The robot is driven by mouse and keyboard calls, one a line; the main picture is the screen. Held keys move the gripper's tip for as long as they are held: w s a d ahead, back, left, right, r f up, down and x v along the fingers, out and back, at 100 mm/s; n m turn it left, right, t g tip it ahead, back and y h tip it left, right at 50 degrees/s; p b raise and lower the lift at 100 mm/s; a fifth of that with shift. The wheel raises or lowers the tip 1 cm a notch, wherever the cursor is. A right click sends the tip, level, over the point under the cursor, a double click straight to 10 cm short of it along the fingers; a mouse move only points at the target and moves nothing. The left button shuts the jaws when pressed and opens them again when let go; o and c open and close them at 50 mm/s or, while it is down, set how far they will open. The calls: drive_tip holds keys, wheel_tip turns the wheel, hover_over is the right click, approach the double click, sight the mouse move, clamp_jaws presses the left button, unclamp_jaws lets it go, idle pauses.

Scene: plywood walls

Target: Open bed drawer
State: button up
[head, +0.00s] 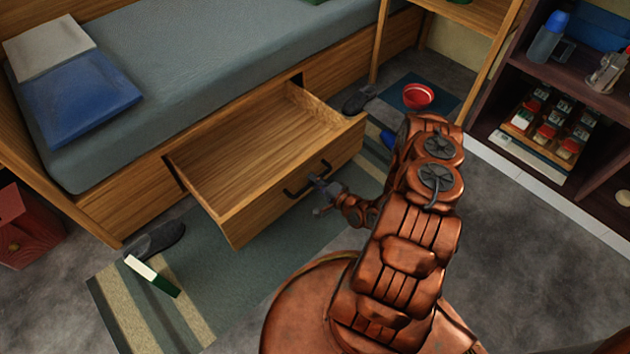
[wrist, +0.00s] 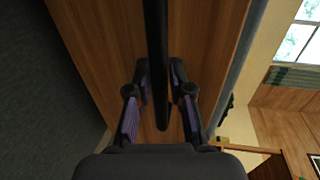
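The wooden bed drawer (head: 262,212) stands pulled well out from under the bed (head: 335,62) in the head view, and its inside looks empty. Its black bar handle (head: 306,181) is on the front panel. My gripper (head: 322,188) is at the right part of this handle. In the wrist view the handle (wrist: 156,50) runs between the two fingers of my gripper (wrist: 160,82). The fingers are apart, with a gap visible on each side of the bar.
A dark shelf (head: 505,87) stands at the right.

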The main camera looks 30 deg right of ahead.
drive_tip(key=o, duration=0.3)
drive_tip(key=v, duration=1.2)
idle(0.4)
idle(0.5)
